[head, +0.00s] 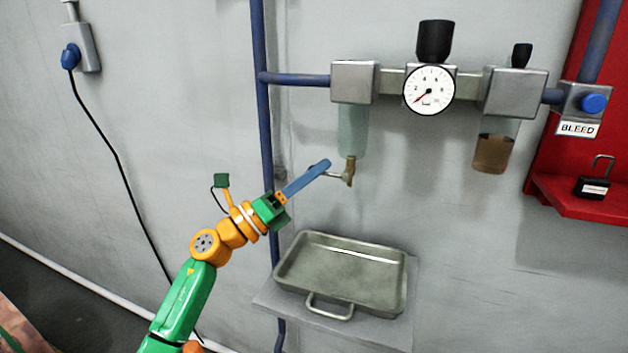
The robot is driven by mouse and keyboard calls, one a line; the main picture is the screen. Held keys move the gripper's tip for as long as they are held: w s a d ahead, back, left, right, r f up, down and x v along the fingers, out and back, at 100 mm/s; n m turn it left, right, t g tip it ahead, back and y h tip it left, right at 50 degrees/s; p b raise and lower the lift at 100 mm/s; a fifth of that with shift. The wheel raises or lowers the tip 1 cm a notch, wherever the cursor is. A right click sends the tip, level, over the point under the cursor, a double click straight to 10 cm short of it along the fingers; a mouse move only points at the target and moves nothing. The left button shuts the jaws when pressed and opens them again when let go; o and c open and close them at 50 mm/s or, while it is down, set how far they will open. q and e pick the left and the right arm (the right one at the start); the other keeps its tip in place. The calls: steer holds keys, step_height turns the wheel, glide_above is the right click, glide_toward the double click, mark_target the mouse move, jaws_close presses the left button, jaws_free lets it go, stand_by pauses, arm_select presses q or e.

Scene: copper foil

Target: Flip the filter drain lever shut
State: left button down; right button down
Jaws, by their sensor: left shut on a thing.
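The filter drain lever (308,178) is a blue flat bar, slanting down to the left from a small brass drain valve (349,171). A thin metal piece shows between the bar and the valve. The valve hangs under the clear filter bowl (352,130) at the left of the wall unit. My left gripper (281,199), green and orange, reaches up from the lower left and is shut on the lever's lower outer end. Its fingertips are small and partly hidden. My right gripper is out of view.
A metal tray (296,293) sits on a small shelf (387,336) below the valve. A blue vertical pipe (259,110) runs close behind my left gripper. A pressure gauge (428,90) and second bowl (494,150) are to the right. A padlock (594,187) rests on a red shelf.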

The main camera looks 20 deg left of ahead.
arm_select(q)
steer(key=shift+f+n, duration=0.1)
steer(key=shift+n, duration=0.2)
steer(key=c, duration=0.7)
jaws_free()
steer(key=shift+o, duration=0.2)
steer(key=shift+f, duration=0.1)
steer(key=b+v, duration=0.3)
steer(key=v, duration=0.4)
